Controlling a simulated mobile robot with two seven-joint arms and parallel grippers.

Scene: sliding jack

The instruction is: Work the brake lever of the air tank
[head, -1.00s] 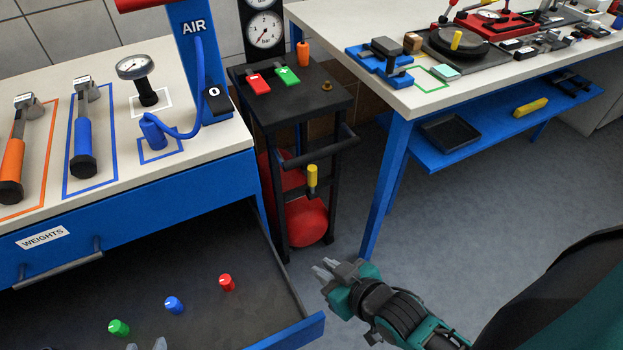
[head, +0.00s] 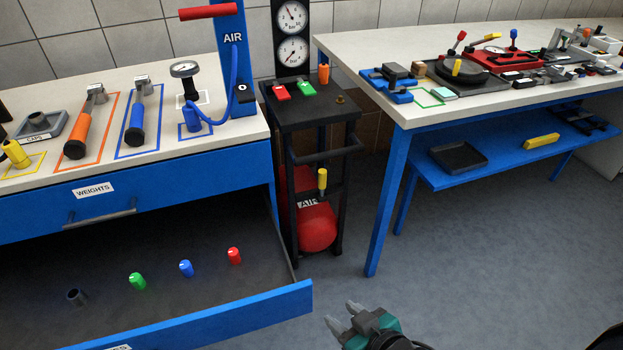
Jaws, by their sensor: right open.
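The red air tank (head: 317,229), marked AIR, sits low in a black cart between the two benches. A short upright lever with a yellow grip (head: 322,179) stands at the cart's front, below the black handle bar; it looks like the brake lever. My right gripper (head: 338,322) is at the bottom centre, open and empty, its fingers pointing up and left. It is apart from the cart and lever, nearer to me. My left gripper is not in view.
An open drawer (head: 215,317) with several small coloured weights juts out at the lower left. The cart top (head: 310,105) holds red and green switches and gauges. The right bench (head: 395,108) has a blue leg near the cart. Grey floor (head: 470,260) is clear in front.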

